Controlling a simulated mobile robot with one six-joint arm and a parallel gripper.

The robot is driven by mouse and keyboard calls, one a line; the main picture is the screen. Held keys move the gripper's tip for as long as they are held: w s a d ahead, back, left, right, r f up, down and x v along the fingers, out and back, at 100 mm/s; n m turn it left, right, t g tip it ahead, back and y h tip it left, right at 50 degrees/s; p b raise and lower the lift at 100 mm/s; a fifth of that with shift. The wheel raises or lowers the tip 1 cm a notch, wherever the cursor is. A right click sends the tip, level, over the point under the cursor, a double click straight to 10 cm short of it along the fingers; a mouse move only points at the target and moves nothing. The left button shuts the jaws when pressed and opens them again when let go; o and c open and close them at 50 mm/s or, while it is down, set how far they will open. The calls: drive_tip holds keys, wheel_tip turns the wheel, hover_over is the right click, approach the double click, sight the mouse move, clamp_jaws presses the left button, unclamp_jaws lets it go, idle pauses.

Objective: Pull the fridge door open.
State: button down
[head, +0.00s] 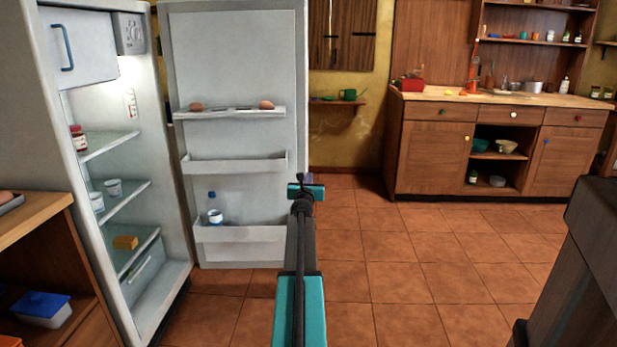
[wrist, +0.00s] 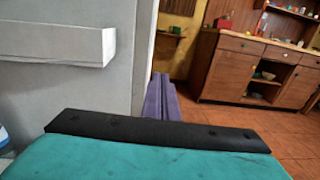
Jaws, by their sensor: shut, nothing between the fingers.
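The fridge door (head: 238,140) stands wide open, its inner side with shelves facing me. The fridge body (head: 165,291) is at the left of the head view, its lit interior exposed. My gripper (head: 306,181) is in front of the door's free edge in the head view. In the wrist view its purple fingers (wrist: 162,98) are together and empty, just right of the door's edge (wrist: 142,60). I cannot tell whether they touch the door. The door's outer side and any handle on it are hidden.
A wooden cabinet (head: 432,155) with a worktop stands at the back right. A dark counter edge (head: 597,235) is at the near right. A wooden shelf unit (head: 38,214) stands at the near left. The tiled floor (head: 400,260) between is clear.

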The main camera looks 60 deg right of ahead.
drive_tip(key=shift+s+a, duration=0.3)
drive_tip(key=shift+a, duration=0.35)
